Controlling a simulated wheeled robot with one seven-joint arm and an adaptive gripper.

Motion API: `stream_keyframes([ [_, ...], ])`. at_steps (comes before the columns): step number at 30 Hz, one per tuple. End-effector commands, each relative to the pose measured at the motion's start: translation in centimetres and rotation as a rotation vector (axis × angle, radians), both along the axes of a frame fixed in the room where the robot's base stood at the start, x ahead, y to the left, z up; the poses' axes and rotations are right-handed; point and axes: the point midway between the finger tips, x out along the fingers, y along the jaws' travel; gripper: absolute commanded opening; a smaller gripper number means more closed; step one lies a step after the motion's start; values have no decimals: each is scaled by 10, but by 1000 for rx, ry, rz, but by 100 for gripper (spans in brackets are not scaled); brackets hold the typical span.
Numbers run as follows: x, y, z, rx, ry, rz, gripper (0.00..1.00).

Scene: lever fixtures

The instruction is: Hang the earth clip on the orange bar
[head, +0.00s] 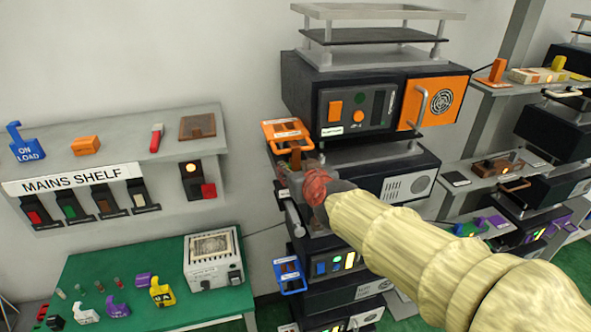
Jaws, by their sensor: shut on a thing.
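The orange bar (286,122) is part of an orange frame on the left side of the equipment rack, beside the black unit with the orange panel. My gripper (291,192) is at the rack's left side, just below the orange frame. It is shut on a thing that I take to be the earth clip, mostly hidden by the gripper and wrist. A small brown-orange piece (296,158) shows between the gripper and the orange frame. I cannot tell whether it belongs to the clip or touches the bar.
A blue frame (289,276) sits lower on the rack's left side. The mains shelf (130,150) is on the wall at left, above a green table (95,265) with tags and a white box (213,262). More racks stand at right.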

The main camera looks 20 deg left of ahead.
Motion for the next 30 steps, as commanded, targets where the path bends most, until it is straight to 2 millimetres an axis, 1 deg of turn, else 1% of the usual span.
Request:
stream_keyframes([
  [5, 0, 0, 1, 1, -1, 0, 12],
  [6, 0, 0, 1, 1, -1, 0, 39],
  [16, 0, 0, 1, 0, 0, 0, 58],
  [26, -1, -1, 1, 0, 0, 0, 58],
  [30, -8, -5, 5, 1, -1, 0, 58],
])
